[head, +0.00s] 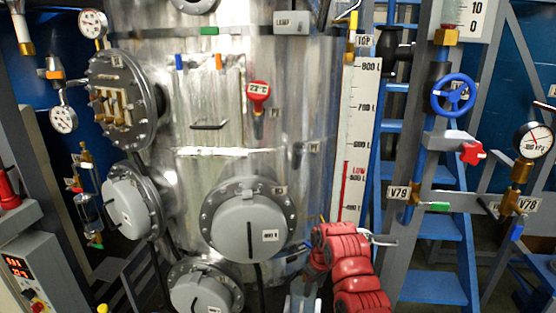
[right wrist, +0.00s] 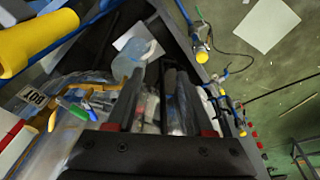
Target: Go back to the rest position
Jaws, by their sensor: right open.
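My right gripper (right wrist: 156,88) shows in the right wrist view as two dark fingers, spread apart with a gap between them. I see nothing held between them. In the head view my red right arm (head: 352,265) is raised at the lower right of the centre, in front of the large metal vessel (head: 325,120) and the blue ladder. I cannot make out its fingertips clearly there. My left gripper is in neither view.
The vessel carries round grey covers (head: 247,228) and a red-headed thermometer (head: 258,92). A level scale (head: 358,130) stands right of it. A blue handwheel (head: 453,95), a red valve knob (head: 473,153) and a pressure gauge (head: 533,140) are at right. A control box (head: 35,270) is lower left.

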